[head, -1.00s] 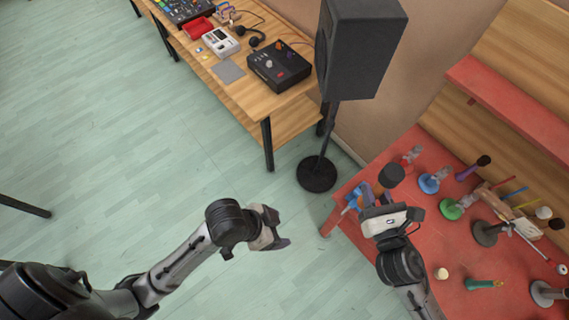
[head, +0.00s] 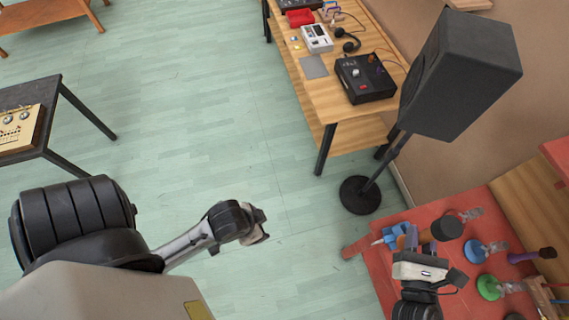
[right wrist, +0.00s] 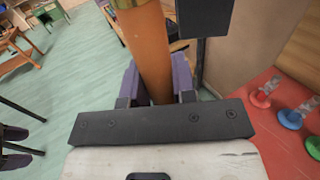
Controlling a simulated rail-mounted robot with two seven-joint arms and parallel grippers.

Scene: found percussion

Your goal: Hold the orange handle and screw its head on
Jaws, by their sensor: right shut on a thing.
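In the right wrist view the orange handle (right wrist: 147,45) stands between the purple fingers and runs out past the top edge. A black cylindrical piece (head: 448,228) shows at the handle's end in the head view; I cannot tell whether it is the head or part of the handle. My left gripper (head: 264,226) is open and empty, over bare floor.
A speaker on a stand (head: 462,75) and a wooden desk (head: 335,95) stand behind.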

